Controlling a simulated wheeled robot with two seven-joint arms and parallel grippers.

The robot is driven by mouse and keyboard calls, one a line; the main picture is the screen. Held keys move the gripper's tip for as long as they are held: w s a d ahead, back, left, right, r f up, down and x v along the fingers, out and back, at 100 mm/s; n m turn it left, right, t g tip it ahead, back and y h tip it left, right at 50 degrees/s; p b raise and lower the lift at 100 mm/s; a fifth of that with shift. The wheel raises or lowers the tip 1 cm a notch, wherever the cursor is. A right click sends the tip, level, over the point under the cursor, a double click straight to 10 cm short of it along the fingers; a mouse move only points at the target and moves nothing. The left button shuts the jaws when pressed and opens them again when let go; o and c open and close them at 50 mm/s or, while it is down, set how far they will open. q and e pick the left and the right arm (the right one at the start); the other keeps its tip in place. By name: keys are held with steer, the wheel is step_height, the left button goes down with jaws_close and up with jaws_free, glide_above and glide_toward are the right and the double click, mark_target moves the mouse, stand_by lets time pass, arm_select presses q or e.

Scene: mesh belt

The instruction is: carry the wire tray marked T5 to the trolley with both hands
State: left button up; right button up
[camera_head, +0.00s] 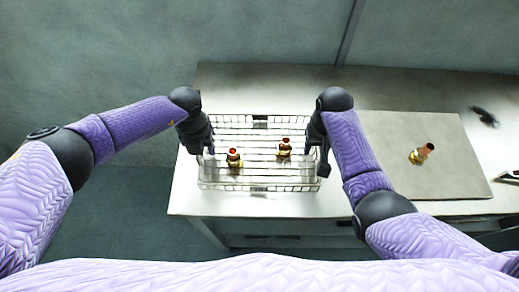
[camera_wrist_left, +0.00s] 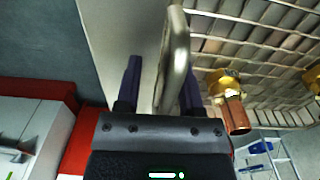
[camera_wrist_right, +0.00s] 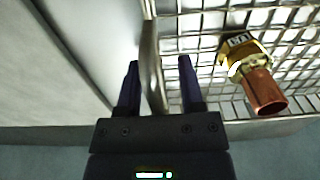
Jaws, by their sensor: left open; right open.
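A wire tray (camera_head: 262,187) sits near the left end of the pale bench and holds two brass-and-copper fittings (camera_head: 234,158). No T5 mark is readable. My left gripper (camera_head: 208,150) is at the tray's left side; in the left wrist view its open fingers (camera_wrist_left: 158,85) stand either side of the tray's rim bar (camera_wrist_left: 178,60). My right gripper (camera_head: 323,165) is at the tray's right side; in the right wrist view its open fingers (camera_wrist_right: 158,85) straddle the rim bar (camera_wrist_right: 151,60). I cannot tell whether the fingers touch the bars.
A grey mat (camera_head: 400,135) on the bench (camera_head: 280,80) right of the tray carries another brass-and-copper fitting (camera_head: 422,153). A small dark item (camera_head: 485,116) lies further right. The left wrist view shows a blue ladder-like frame (camera_wrist_left: 272,155) and a red-and-white structure (camera_wrist_left: 75,140). No trolley is recognisable.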

arm_select(q)
steer(key=shift+c, duration=0.3)
arm_select(e)
steer(key=shift+c, duration=0.3)
arm_select(q)
jaws_close()
arm_select(e)
jaws_close()
stand_by(0.4)
